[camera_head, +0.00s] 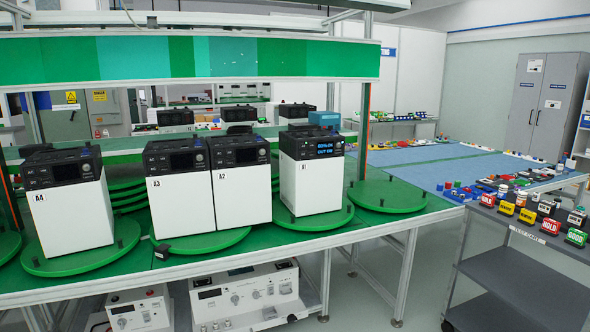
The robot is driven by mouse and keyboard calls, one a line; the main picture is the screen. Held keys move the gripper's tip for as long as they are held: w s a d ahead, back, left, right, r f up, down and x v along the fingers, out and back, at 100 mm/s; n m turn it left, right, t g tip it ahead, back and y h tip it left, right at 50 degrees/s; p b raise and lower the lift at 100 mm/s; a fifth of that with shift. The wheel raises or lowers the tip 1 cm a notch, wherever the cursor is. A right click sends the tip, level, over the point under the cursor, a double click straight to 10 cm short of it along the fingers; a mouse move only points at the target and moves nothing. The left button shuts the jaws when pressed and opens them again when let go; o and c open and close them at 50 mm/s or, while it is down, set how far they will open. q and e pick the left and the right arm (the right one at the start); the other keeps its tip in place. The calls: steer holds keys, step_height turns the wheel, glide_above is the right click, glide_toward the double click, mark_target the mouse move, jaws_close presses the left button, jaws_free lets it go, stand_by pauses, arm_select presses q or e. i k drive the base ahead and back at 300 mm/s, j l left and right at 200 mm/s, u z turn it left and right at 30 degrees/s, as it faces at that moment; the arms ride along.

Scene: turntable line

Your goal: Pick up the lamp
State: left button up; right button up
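I cannot make out a lamp for certain in this view. A small black object (162,251) sits at the front edge of a green turntable (222,242), too small to identify. White boxes with black instruments on top stand on the green turntables. They are labelled A4 (75,215), A3 (181,204), A2 (242,197) and A1 (312,188). A1 has a lit blue display. Neither of my grippers is in view.
A grey test cart (510,258) at right holds small blocks, including red HOLD signs (550,226) and a green GOOD sign (576,237). A blue-matted table (450,168) with small parts lies behind. The far-right turntable (388,196) is empty. White instruments (245,297) sit below the bench.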

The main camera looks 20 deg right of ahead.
mark_target(521, 200)
steer(key=z, duration=1.95)
